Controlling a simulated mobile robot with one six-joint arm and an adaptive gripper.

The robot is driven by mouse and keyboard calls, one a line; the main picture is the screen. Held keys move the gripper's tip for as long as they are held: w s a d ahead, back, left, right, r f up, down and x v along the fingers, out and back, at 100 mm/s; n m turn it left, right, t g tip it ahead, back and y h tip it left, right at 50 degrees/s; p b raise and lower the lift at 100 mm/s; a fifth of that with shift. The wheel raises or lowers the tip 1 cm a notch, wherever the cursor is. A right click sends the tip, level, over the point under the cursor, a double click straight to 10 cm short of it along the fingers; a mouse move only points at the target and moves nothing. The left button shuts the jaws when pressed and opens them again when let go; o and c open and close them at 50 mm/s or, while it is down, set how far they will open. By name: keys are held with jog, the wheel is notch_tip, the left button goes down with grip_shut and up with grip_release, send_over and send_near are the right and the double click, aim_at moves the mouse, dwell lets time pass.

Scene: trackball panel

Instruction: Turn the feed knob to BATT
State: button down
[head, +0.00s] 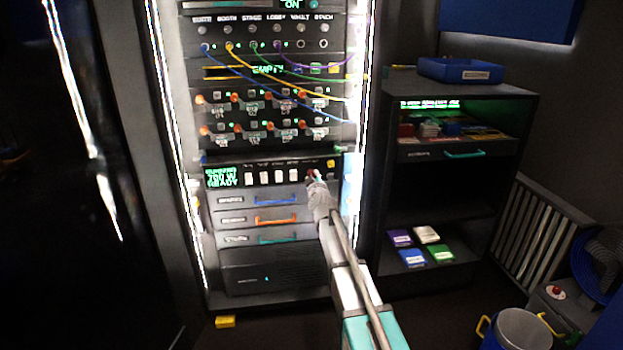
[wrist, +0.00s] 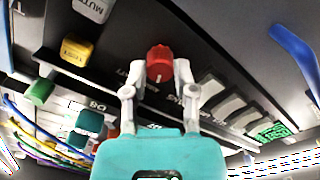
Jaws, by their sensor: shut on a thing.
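The feed knob is a red ribbed knob (wrist: 159,62) with a pale pointer line, on the dark panel in the wrist view. My gripper (wrist: 160,72) has its two white fingers on either side of the knob, shut on it. In the head view my gripper (head: 316,183) reaches the right end of the panel row beside the white switches and hides most of the knob. The lettering around the knob is partly covered by the fingers, and I cannot read which position the pointer marks.
A yellow TEST button (wrist: 77,50) and a green knob (wrist: 40,91) sit near my gripper. White rocker switches (head: 279,176) and a green-lit display reading READY (head: 221,177) lie along the row. Drawers with coloured handles (head: 276,199) are below; patch cables (head: 300,75) hang above.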

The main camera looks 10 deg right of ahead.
jog(key=m, duration=1.1)
jog(key=shift+a, duration=0.1)
jog(key=shift+s, duration=0.1)
dwell(0.4)
jog(key=shift+c, duration=2.1)
grip_release()
jog(key=shift+f, duration=0.1)
jog(key=s, duration=1.2)
